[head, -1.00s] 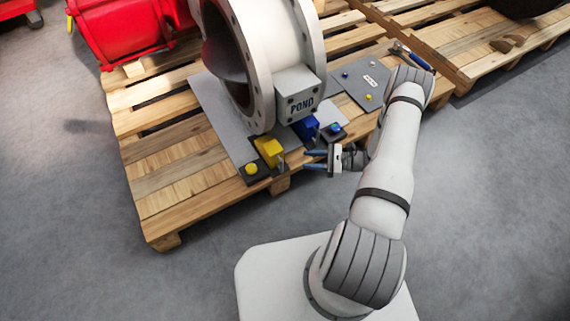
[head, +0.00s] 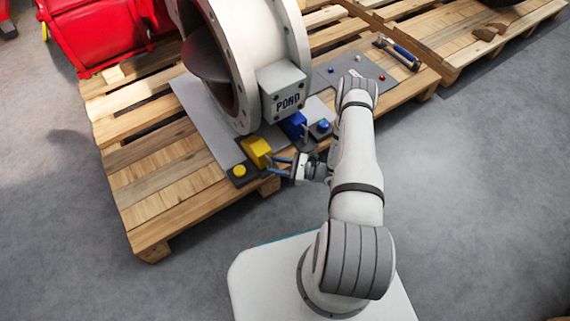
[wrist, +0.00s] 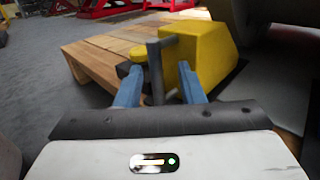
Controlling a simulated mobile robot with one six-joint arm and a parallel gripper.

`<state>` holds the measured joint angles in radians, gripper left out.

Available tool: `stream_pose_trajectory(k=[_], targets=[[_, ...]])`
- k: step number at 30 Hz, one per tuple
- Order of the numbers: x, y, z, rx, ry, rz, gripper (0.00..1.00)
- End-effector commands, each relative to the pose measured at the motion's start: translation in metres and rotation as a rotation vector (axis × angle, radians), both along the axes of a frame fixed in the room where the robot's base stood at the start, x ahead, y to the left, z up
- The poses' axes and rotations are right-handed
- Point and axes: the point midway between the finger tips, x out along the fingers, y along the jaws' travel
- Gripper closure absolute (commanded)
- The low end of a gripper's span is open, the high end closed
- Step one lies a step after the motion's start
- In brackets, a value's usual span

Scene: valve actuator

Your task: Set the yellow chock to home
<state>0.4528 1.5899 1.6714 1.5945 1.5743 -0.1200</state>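The yellow chock (head: 257,151) sits at the front edge of the grey plate under the big flanged valve, right behind a yellow button. In the wrist view, the chock (wrist: 207,58) is a large yellow block with a grey upright handle (wrist: 155,72) on its near side. My gripper (head: 272,164) is low beside the chock's front right. In the wrist view, its two blue fingers (wrist: 158,86) stand apart, one on each side of the handle, with gaps showing. The fingertips partly overlap the chock in view. I cannot tell whether they touch it.
A blue chock (head: 293,124) and blue button (head: 324,125) stand right of the yellow chock. The yellow button (head: 239,171) is on a dark base at left. The white valve (head: 225,50) with its POND box rises behind.

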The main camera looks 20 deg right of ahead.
Motion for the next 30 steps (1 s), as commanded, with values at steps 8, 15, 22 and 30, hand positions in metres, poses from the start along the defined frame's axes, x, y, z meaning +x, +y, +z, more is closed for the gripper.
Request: stream_pose_trajectory(k=[8, 15, 22, 30], targets=[[0.0005, 0.0016, 0.0003, 0.0, 0.0, 0.001, 0.67], [0.0003, 0.0017, 0.0002, -0.001, 0.0, 0.002, 0.86], [0.0012, 0.001, 0.0002, -0.001, 0.0, -0.001, 1.0], [0.0024, -0.0002, 0.0004, -0.002, -0.002, -0.004, 1.0]])
